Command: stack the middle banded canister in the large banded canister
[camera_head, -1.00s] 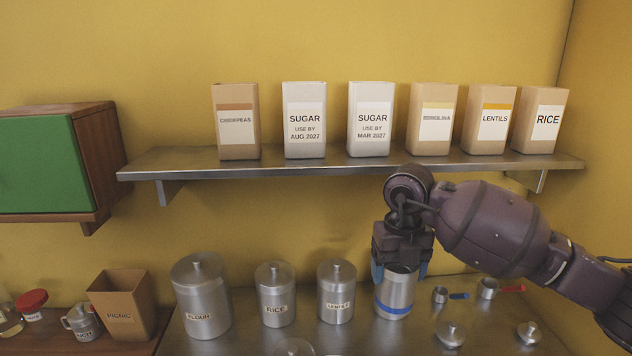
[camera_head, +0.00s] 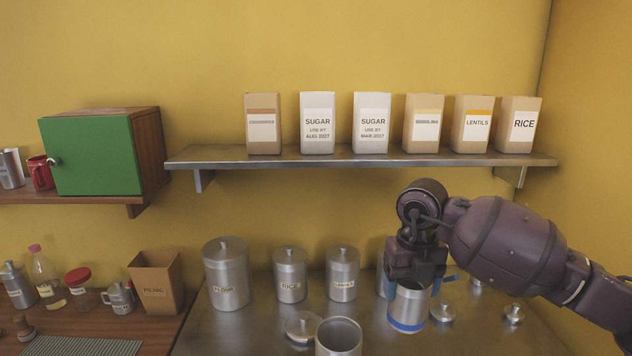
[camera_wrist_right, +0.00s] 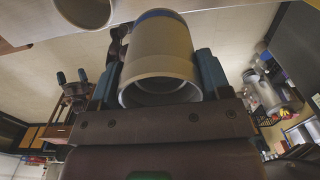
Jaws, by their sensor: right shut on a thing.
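A steel canister with a blue band near its base (camera_head: 408,305) is in my right gripper (camera_head: 412,284), which is shut on it from above at its upper part. In the right wrist view the held canister (camera_wrist_right: 160,62) lies between the blue fingers, its open mouth facing the camera. I cannot tell its exact height above the counter. A wider open canister (camera_head: 338,340) stands at the front, left of the held one, cut off by the frame's lower edge; no band shows on it. An open rim (camera_wrist_right: 85,8) shows at the wrist view's top left.
Loose lids lie on the steel counter, one left (camera_head: 303,326) and two right (camera_head: 443,312) (camera_head: 513,314). Lidded canisters, flour (camera_head: 227,275), rice (camera_head: 290,275) and another (camera_head: 342,274), stand behind. A shelf (camera_head: 360,159) with several packets hangs above.

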